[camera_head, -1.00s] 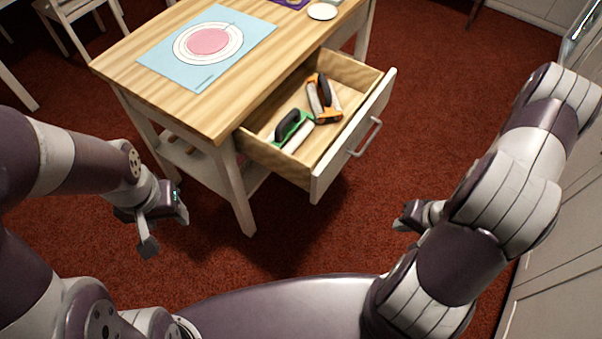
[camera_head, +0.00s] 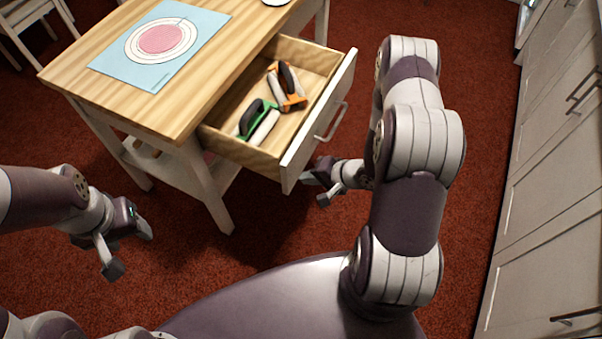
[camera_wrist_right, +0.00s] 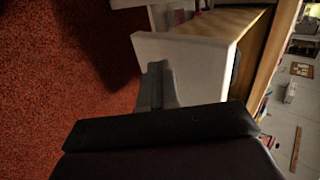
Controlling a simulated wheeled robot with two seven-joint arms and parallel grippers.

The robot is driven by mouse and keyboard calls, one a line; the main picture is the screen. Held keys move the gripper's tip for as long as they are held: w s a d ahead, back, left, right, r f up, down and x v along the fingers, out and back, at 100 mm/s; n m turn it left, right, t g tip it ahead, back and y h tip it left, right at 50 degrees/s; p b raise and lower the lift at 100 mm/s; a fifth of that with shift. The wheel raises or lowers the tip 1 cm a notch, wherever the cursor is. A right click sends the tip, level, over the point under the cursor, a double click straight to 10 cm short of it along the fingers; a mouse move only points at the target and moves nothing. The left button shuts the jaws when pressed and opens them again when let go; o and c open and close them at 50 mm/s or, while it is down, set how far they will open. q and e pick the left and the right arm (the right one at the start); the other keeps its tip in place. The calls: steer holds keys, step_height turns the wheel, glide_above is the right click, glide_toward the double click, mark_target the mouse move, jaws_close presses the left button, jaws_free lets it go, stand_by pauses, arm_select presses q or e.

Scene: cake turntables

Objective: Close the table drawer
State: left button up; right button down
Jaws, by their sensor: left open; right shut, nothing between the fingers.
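The table drawer (camera_head: 322,122) is pulled out from the wooden-topped table (camera_head: 150,85). Its front panel is white with a metal bar handle (camera_head: 331,122). Inside lie a green-and-black tool (camera_head: 257,122) and an orange-and-black tool (camera_head: 287,86). My right gripper (camera_head: 318,187) is shut and empty, close to the near lower end of the drawer front. In the right wrist view, its finger (camera_wrist_right: 157,86) is beside the white drawer front (camera_wrist_right: 185,50); contact cannot be told. My left gripper (camera_head: 128,250) is open and empty over the floor, left of the table leg.
A blue mat (camera_head: 187,55) with a pink and white round lies on the table top, and a white plate (camera_head: 277,2) is at the back. White cabinets (camera_head: 550,190) line the right side. Red carpet is clear around the drawer.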

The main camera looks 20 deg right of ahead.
arm_select(q)
steer(key=shift+r, duration=0.1)
arm_select(e)
steer(key=shift+w+a, duration=0.85)
steer(key=shift+w, duration=0.1)
